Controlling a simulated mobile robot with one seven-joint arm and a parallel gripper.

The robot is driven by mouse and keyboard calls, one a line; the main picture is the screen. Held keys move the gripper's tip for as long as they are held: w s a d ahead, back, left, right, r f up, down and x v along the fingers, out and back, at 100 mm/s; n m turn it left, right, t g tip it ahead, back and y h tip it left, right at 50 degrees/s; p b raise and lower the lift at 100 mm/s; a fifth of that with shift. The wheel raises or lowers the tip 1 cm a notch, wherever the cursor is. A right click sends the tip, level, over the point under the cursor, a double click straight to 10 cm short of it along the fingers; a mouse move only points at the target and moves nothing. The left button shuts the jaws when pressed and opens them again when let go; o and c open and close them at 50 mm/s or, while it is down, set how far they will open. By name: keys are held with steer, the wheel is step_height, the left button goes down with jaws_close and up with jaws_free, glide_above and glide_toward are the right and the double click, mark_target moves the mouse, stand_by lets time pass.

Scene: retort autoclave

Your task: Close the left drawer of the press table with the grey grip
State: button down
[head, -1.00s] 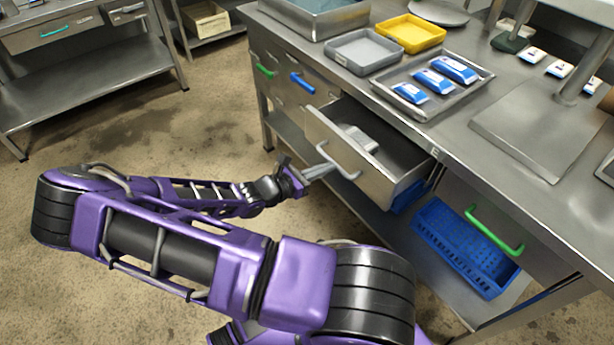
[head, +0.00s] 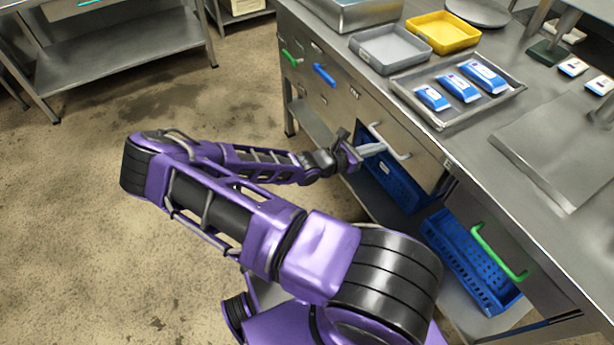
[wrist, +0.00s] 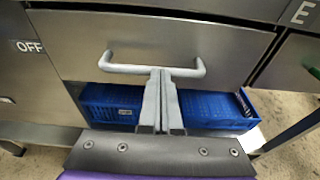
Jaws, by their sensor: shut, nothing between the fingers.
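The press table's drawer with the grey grip has a plain metal front (head: 425,168), which looks flush with the table in the head view; no open interior shows. The same front (wrist: 190,45) fills the upper middle of the wrist view. Its grey grip (head: 404,155) is a bow handle, also in the wrist view (wrist: 120,68). My gripper (head: 380,147) is shut and empty, its fingertips at the middle of the grip. In the wrist view my gripper (wrist: 161,74) overlaps the grip's bar; whether it touches is unclear.
Blue crates (head: 470,265) stand on the shelf below. A tray of blue packs (head: 458,105) lies on top. The floor at left is free.

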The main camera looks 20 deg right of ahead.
steer(key=shift+w+d+r, duration=0.1)
steer(key=shift+d+r, duration=0.05)
steer(key=shift+d, duration=0.9)
steer(key=shift+d, duration=0.1)
steer(key=shift+r, duration=0.1)
steer(key=p+v, duration=0.2)
steer(key=v, duration=1.2)
steer(key=shift+a+f, duration=0.25)
steer(key=shift+a, duration=0.05)
